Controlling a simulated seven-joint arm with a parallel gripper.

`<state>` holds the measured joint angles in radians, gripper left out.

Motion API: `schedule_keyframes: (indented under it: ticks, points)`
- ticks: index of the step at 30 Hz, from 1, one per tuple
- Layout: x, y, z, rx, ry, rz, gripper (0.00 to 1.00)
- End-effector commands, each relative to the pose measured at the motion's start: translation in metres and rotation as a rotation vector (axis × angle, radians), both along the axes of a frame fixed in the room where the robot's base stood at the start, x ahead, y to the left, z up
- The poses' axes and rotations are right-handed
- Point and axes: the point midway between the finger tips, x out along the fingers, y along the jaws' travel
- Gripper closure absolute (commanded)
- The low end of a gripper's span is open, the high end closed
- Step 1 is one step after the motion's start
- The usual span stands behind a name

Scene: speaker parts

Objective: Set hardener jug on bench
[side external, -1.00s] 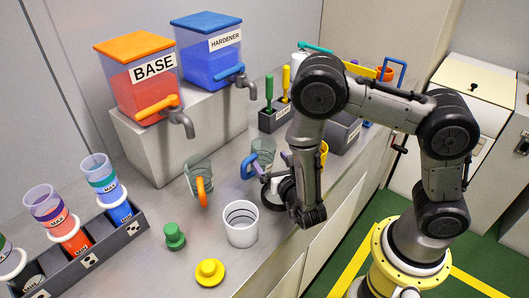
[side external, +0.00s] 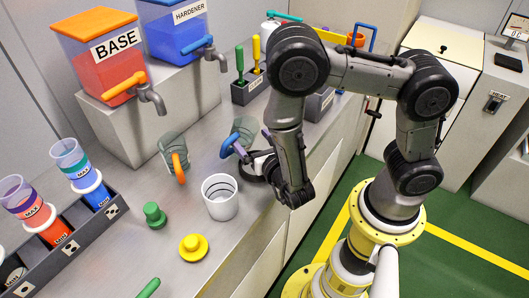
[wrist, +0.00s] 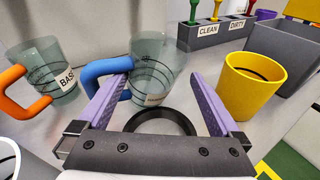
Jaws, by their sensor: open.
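The hardener jug is the clear jug (side external: 243,127) with a blue handle (side external: 232,145). It appears to stand upright on the bench (side external: 150,185), toward the middle. In the wrist view the jug (wrist: 157,65) is just ahead of my fingertips, its blue handle (wrist: 95,70) reaching left past the left finger. My gripper (side external: 254,140) is open and low beside the jug; its purple fingers (wrist: 160,85) are spread with nothing clamped between them. Whether a finger touches the handle I cannot tell. The jug's label is mostly hidden.
A clear jug with an orange handle (side external: 174,153) stands left, a white cup (side external: 220,198) in front. A yellow cup (wrist: 250,88) is close right of my gripper. Green (side external: 154,215) and yellow (side external: 193,247) knobbed pieces lie nearer. Dispensers (side external: 102,60) stand behind on a raised block.

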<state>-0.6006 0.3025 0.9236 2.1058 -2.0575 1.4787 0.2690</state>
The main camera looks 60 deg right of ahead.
Motion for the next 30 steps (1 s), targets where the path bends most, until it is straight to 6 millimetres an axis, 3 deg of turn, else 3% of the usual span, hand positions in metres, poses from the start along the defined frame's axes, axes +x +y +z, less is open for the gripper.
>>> schedule_keyframes:
  ticks: [18, 30]
  points:
    - [-0.071, 0.041, 0.015, 0.0, 0.0, 0.005, 0.0]
    - [-0.084, 0.046, 0.017, 0.0, -0.001, 0.0, 0.0]
